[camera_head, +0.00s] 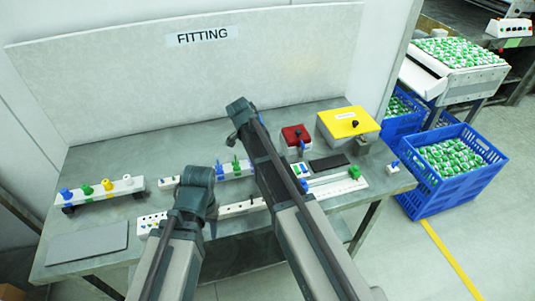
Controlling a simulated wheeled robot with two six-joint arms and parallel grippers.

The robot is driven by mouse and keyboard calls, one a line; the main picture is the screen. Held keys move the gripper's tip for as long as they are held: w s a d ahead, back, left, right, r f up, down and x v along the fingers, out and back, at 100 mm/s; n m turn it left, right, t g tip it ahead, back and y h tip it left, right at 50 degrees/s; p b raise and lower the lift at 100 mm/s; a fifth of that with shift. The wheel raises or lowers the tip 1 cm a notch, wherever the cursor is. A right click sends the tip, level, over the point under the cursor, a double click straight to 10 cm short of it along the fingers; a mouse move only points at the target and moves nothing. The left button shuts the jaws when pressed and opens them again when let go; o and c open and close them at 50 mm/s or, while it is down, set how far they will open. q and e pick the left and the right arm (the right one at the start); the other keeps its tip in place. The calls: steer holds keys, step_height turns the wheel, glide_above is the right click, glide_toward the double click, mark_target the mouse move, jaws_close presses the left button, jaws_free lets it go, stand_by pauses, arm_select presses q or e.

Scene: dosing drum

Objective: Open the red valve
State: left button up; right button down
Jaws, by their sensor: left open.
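A red box (296,135) with a dark knob on top stands toward the back right of the grey workbench (110,205). It is the only clearly red fitting I see, and I cannot tell whether it is the red valve. A small blue part (303,148) is at its front. My left gripper (212,229) is open, mostly hidden beside and under my left arm, over the bench's front middle and well left of the red box. My right arm reaches over the middle, left of the red box; its gripper is hidden.
A yellow box (348,122) stands right of the red one. A white rail (103,191) with coloured knobs is at the left. A black pad (329,163) and small fittings lie in front of the red box. Blue crates (452,185) stand on the floor at right.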

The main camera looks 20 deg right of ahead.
stand_by(0.3)
steer(key=c, duration=1)
jaws_free()
arm_select(q)
steer(key=shift+r, duration=0.1)
arm_select(e)
steer(key=shift+r, duration=0.1)
arm_select(q)
step_height(320, 180, up, 13)
steer(key=p, duration=1.2)
steer(key=shift+f+p, duration=0.2)
steer(key=shift+p, duration=0.15)
arm_select(e)
steer(key=v, duration=1.3)
steer(key=shift+a+r, duration=0.15)
steer(key=shift+r, duration=0.1)
steer(key=shift+s, duration=0.1)
